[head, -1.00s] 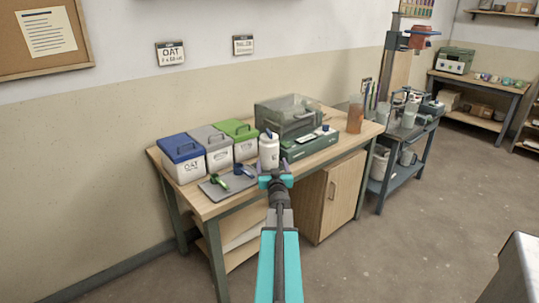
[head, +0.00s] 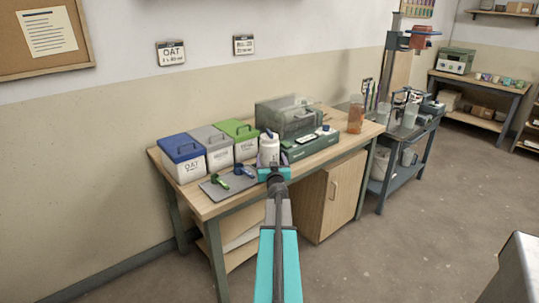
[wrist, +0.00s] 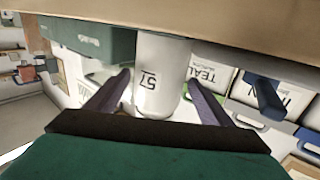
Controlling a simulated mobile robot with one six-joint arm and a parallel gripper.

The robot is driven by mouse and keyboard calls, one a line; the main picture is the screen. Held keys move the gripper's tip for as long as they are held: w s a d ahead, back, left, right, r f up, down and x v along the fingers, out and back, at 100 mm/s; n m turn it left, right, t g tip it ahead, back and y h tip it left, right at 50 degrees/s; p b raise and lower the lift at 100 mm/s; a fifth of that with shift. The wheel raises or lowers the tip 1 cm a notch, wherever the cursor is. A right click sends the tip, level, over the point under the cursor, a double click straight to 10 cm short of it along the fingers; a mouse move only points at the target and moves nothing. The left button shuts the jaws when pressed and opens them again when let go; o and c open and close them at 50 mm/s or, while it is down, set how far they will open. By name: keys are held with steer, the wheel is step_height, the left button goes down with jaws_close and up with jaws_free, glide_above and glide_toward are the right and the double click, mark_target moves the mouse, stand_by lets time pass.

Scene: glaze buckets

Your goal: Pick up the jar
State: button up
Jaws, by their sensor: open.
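The jar (head: 268,152) is white with a dark-marked cap and stands upright on the wooden table, in front of the green-lidded bin. In the wrist view the jar (wrist: 162,70) appears upside down, with a dark marking on its side. My gripper (head: 272,168) is at the front of the jar and hides its lower part in the head view. In the wrist view my gripper (wrist: 158,80) is open, with one dark finger on each side of the jar. I cannot tell whether either finger touches it.
Blue-lidded (head: 183,158), grey-lidded (head: 215,149) and green-lidded (head: 240,139) bins stand left of and behind the jar. A grey mat (head: 211,187) with green and blue scoops lies left. A green scale (head: 308,145) with a clear cover is close on the right.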

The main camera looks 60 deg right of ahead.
steer(key=shift+x, duration=2.6)
steer(key=c, duration=1)
steer(key=shift+w+r, duration=0.1)
steer(key=shift+r, duration=0.05)
steer(key=shift+c, duration=0.2)
